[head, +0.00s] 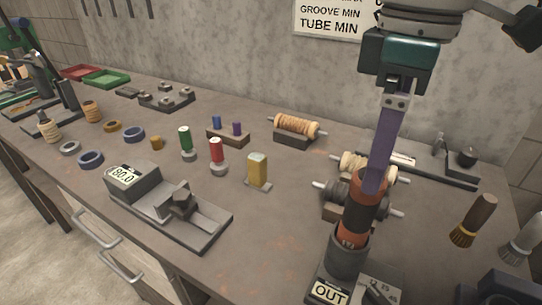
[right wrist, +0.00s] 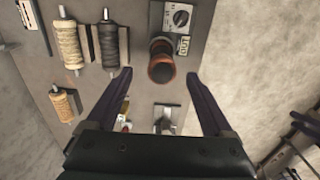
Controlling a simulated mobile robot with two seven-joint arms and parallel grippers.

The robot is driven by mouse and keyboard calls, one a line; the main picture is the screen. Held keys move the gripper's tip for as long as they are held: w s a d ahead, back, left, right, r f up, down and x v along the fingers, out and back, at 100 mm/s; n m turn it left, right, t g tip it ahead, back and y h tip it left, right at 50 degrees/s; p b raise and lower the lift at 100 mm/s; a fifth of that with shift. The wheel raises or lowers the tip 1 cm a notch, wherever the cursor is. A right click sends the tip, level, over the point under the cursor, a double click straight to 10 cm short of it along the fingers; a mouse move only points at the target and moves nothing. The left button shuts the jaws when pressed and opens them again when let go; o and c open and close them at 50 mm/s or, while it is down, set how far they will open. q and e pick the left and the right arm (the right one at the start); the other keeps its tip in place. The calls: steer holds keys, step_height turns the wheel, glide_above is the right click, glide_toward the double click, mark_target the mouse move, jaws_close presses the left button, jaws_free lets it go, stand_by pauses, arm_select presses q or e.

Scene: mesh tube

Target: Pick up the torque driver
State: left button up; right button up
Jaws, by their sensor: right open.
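The torque driver (head: 358,212), with an orange and black handle, stands upright in a dark round holder (head: 347,258) beside a plate marked OUT. In the right wrist view the driver (right wrist: 160,68) is seen end-on, between the lines of the two fingers. My right gripper (head: 374,188) is open, its purple fingers pointing down at the top of the driver's handle; in the head view one finger overlaps the handle's upper end. In the right wrist view the fingertips (right wrist: 159,75) stand apart on either side of it, with gaps.
A gauge reading 80.0 (head: 135,180) and a yellow block (head: 258,170) stand further left. Brushes (head: 472,220) are at the right edge. The wall rises behind the bench. The bench front centre is clear.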

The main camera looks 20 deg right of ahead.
mark_target(361, 207)
step_height(361, 207, down, 4)
steer(key=shift+s+r, duration=0.1)
steer(key=shift+r, duration=0.05)
steer(key=f, duration=0.5)
steer(key=shift+a+f, duration=0.25)
steer(key=shift+f, duration=0.05)
steer(key=shift+r, duration=0.1)
jaws_close()
